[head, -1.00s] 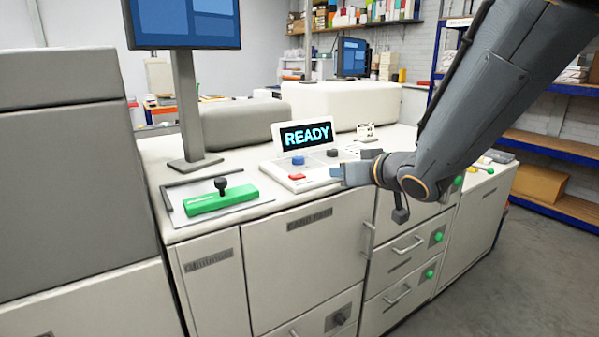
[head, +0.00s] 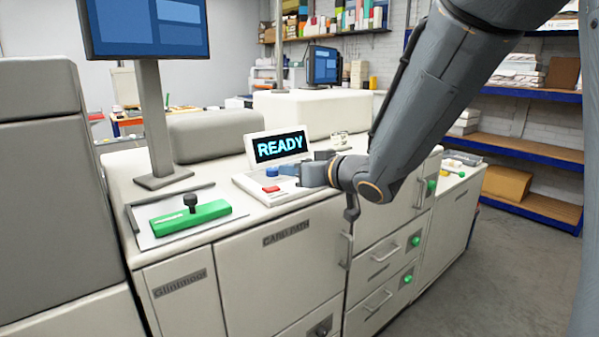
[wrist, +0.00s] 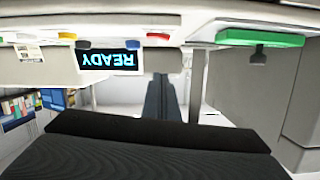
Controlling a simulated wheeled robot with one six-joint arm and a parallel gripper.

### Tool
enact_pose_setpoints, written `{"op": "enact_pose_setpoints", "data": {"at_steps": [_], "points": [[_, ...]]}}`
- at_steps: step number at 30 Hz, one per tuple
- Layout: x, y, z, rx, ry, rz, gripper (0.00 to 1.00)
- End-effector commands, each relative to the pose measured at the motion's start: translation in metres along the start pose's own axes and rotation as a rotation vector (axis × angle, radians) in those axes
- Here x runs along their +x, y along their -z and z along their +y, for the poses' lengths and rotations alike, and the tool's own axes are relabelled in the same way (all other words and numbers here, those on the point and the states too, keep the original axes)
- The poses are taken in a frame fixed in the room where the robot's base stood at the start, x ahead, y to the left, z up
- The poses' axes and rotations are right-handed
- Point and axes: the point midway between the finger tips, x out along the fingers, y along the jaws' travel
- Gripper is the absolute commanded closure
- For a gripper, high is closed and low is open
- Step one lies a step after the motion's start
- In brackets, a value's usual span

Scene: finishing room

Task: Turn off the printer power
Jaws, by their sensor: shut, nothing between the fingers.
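The printer's control panel (head: 250,186) sits on the white machine top, and its screen (head: 279,147) reads READY. A blue knob (head: 272,171) and a red button (head: 271,188) are on the panel. My gripper (head: 291,172) is shut and empty at the panel's right side, close to the blue knob and red button. I cannot tell whether it touches the panel; it hides the panel's right part. In the wrist view, which is upside down, the fingers (wrist: 160,92) are together, with the screen (wrist: 107,59) and red button (wrist: 157,37) beyond them.
A green bar with a black knob (head: 190,218) lies on a tray left of the panel. A monitor (head: 146,28) stands on a post behind it. Cabinet fronts (head: 275,265) with handles and green buttons lie below. Floor at right is open, before blue shelving (head: 530,150).

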Motion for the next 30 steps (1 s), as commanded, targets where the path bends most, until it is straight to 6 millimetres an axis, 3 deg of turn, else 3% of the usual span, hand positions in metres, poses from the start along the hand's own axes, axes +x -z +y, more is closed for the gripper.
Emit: {"op": "enact_pose_setpoints", "data": {"at_steps": [10, 18, 30], "points": [[0.063, 0.000, 0.000, 0.001, 0.001, -0.002, 1.00], [0.069, -0.032, 0.001, 0.002, -0.001, -0.002, 1.00], [0.071, -0.039, 0.002, 0.001, -0.002, 0.001, 1.00]]}}
